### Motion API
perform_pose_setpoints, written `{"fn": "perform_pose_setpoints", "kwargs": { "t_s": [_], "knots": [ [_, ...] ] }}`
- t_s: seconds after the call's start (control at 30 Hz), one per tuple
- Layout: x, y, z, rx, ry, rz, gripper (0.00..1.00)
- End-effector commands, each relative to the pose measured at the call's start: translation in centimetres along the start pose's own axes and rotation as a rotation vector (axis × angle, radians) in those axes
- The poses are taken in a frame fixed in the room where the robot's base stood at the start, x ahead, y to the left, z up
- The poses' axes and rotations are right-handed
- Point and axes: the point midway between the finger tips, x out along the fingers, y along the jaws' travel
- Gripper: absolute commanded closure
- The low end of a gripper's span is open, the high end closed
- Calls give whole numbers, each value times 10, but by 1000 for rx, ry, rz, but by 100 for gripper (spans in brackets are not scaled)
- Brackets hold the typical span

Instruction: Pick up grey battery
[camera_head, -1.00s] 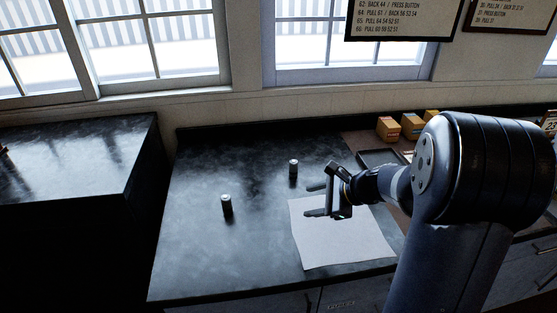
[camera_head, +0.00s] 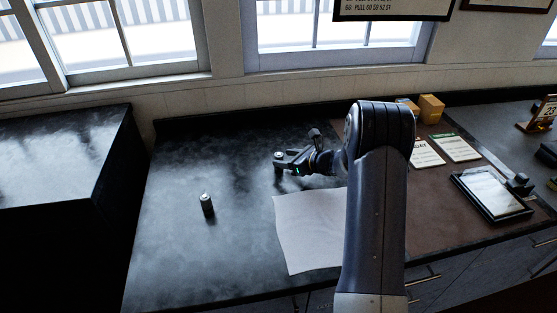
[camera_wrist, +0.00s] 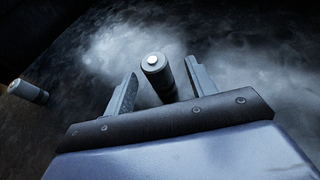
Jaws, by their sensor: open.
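Two small upright batteries with pale tops stand on the black counter; both look dark grey, and I cannot tell their colours apart. One battery (camera_head: 207,204) stands alone at the left of the head view; the wrist view shows a battery (camera_wrist: 28,91) at its left edge. The other battery (camera_head: 278,156) is at my gripper (camera_head: 287,161), which partly covers it. In the wrist view this battery (camera_wrist: 157,78) stands between the tips of my open gripper (camera_wrist: 161,75), with a finger on each side and visible gaps.
A white sheet (camera_head: 304,235) lies on the counter in front of my gripper. To the right are yellow boxes (camera_head: 430,108), printed cards (camera_head: 455,147) and a dark framed tray (camera_head: 491,195).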

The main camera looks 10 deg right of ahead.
Motion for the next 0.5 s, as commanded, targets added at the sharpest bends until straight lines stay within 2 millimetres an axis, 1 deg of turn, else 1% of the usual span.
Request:
{"fn": "perform_pose_setpoints", "kwargs": {
  "t_s": [0.07,0.3,0.4,0.5],
  "knots": [
    [6,1,2,0,1,2,46],
    [38,4,2,-2,1,3,46],
    [47,4,1,-1,1,1,46],
    [51,4,1,-2,1,0,46]
  ]
}}
